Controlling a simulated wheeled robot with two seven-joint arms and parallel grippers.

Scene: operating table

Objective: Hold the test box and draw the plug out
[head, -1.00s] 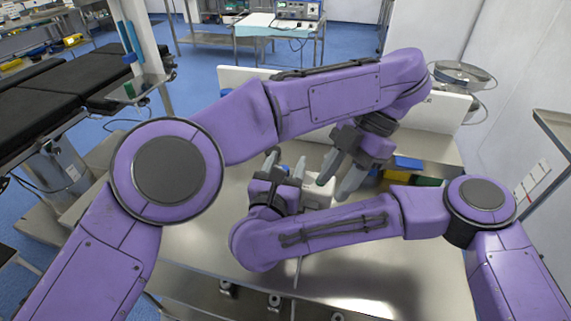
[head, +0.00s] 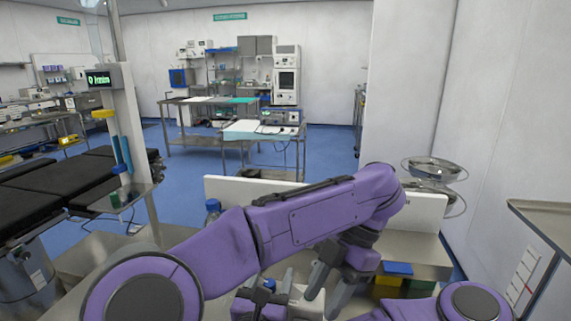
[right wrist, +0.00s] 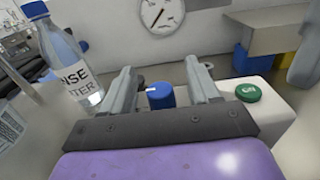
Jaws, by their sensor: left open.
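The white test box (head: 305,299) is partly hidden behind my grippers at the bottom of the head view. It also shows in the right wrist view (right wrist: 280,112), with a green button on top. The blue plug (right wrist: 160,96) stands upright on the box's left part, between the fingers of my right gripper (right wrist: 165,88). That gripper is open, with a gap visible on each side of the plug. In the head view my right gripper (head: 268,287) is low in the picture. My left gripper (head: 331,284) is open, fingers down, close beside the box; contact is unclear.
A bottle (right wrist: 62,60) with a blue cap and a rinse water label stands left of the box. A white board (head: 260,190) runs along the table's back edge. A round dial (right wrist: 162,14) is behind.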

